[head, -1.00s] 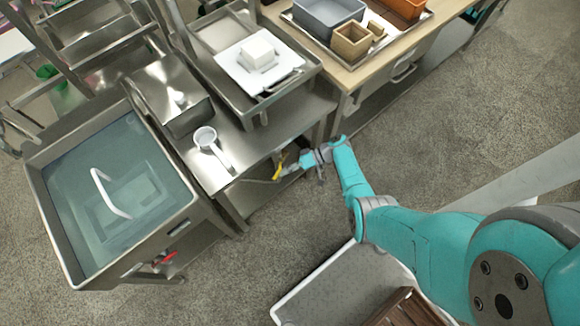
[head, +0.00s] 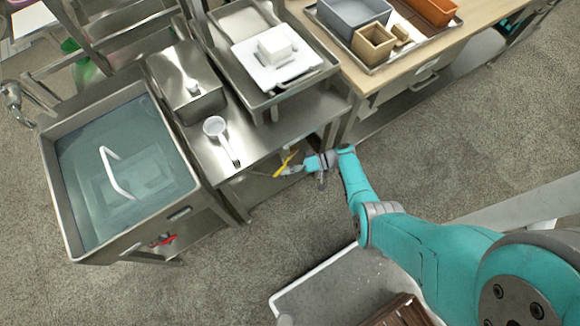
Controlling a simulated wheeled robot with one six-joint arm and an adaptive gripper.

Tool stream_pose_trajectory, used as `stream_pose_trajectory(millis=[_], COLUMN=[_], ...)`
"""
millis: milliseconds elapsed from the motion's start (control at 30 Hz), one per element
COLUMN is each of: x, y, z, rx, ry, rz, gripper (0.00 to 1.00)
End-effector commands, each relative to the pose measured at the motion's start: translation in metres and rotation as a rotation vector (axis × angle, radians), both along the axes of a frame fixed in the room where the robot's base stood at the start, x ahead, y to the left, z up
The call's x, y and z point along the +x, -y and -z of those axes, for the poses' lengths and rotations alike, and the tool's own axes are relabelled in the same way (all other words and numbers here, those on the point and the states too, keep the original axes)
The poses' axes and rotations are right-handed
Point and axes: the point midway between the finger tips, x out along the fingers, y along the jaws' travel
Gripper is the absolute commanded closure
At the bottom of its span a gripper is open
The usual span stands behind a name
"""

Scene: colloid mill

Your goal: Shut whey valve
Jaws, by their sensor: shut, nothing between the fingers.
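A small yellow lever (head: 286,164) sits low by the front edge of the steel bench, in the middle of the head view. It lies slanted, its upper end to the right. I take it for the whey valve's handle; no label can be read. My gripper (head: 292,170) is shut and empty, its tip close to the lever's right side. I cannot tell whether it touches the lever. The valve body is too small to make out. A red handle (head: 165,240) shows under the water-filled sink at the left.
The steel bench (head: 230,172) carries a white ladle (head: 219,136), a steel box (head: 185,88) and a tray with a white block (head: 275,44). The sink (head: 190,208) stands at left, a wooden table (head: 350,85) at upper right.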

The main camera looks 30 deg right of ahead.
Motion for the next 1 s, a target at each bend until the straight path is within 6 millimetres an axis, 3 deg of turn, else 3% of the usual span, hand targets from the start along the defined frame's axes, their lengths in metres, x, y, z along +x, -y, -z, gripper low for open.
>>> stream_pose_trajectory(millis=[500,1000], x=[-0.001,-0.001], y=[-0.027,-0.035], z=[-0.011,-0.022], rx=[-0.001,-0.001], ry=[0.0,0.001], rz=[-0.002,-0.001], gripper=[1.0,1.0])
